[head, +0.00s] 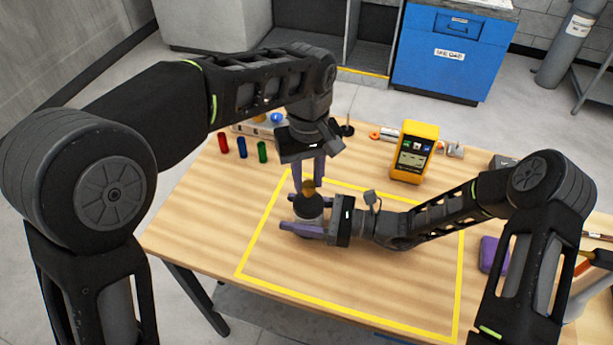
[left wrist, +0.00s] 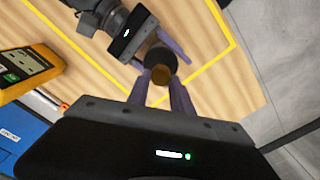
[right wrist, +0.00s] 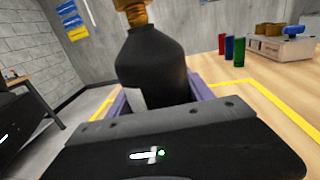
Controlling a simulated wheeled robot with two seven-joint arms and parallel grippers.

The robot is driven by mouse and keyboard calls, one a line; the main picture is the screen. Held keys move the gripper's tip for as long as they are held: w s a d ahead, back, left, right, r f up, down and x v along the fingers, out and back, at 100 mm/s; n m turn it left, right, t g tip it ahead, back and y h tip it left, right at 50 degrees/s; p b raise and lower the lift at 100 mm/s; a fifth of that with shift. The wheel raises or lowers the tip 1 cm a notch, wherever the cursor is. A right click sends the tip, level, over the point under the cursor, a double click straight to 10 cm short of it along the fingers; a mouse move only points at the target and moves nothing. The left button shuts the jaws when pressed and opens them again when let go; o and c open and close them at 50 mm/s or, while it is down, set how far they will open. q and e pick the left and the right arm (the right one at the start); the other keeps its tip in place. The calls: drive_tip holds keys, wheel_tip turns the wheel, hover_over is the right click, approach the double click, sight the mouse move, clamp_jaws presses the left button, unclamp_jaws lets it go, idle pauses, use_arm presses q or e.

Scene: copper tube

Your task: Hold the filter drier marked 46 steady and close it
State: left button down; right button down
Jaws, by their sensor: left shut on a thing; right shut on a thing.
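The filter drier is a dark, upright bottle-shaped body with a brass top. In the head view its dark body (head: 309,208) stands inside the yellow outline. It also fills the middle of the right wrist view (right wrist: 152,68). My right gripper (head: 308,229) is shut around the body from the right side. My left gripper (head: 307,187) points down from above, its fingers closed on the brass top (head: 309,187). The brass top also shows between the left fingers in the left wrist view (left wrist: 160,73). A pale label patch shows on the body, but I cannot read any number.
A yellow handheld meter (head: 414,152) stands at the back of the wooden table (head: 200,215). Red, blue and green cylinders (head: 242,147) stand at the back left. A purple block (head: 493,254) lies at the right. The front of the yellow outline is clear.

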use_arm(q)
drive_tip(key=m, duration=0.5)
drive_tip(key=shift+d+m, duration=0.1)
drive_tip(key=shift+m, duration=0.3)
drive_tip(key=m, duration=0.8)
drive_tip(key=shift+s+d, duration=0.1)
drive_tip(key=shift+d, duration=0.05)
drive_tip(key=m, duration=0.5)
drive_tip(key=shift+s+m, duration=0.1)
drive_tip(key=shift+m, duration=0.3)
drive_tip(key=m, duration=0.5)
drive_tip(key=shift+s+m, duration=0.15)
drive_tip(key=shift+m, duration=0.15)
drive_tip(key=m, duration=0.5)
drive_tip(key=shift+s, duration=0.1)
drive_tip(key=m, duration=0.8)
drive_tip(key=shift+a+f, duration=0.1)
drive_tip(key=shift+a, duration=0.1)
drive_tip(key=m, duration=0.5)
drive_tip(key=shift+a+m, duration=0.15)
drive_tip(key=shift+m, duration=0.15)
drive_tip(key=m, duration=0.4)
drive_tip(key=shift+s+f, duration=0.15)
drive_tip(key=shift+f, duration=0.1)
drive_tip(key=shift+r+m, duration=0.2)
drive_tip(key=shift+m, duration=0.7)
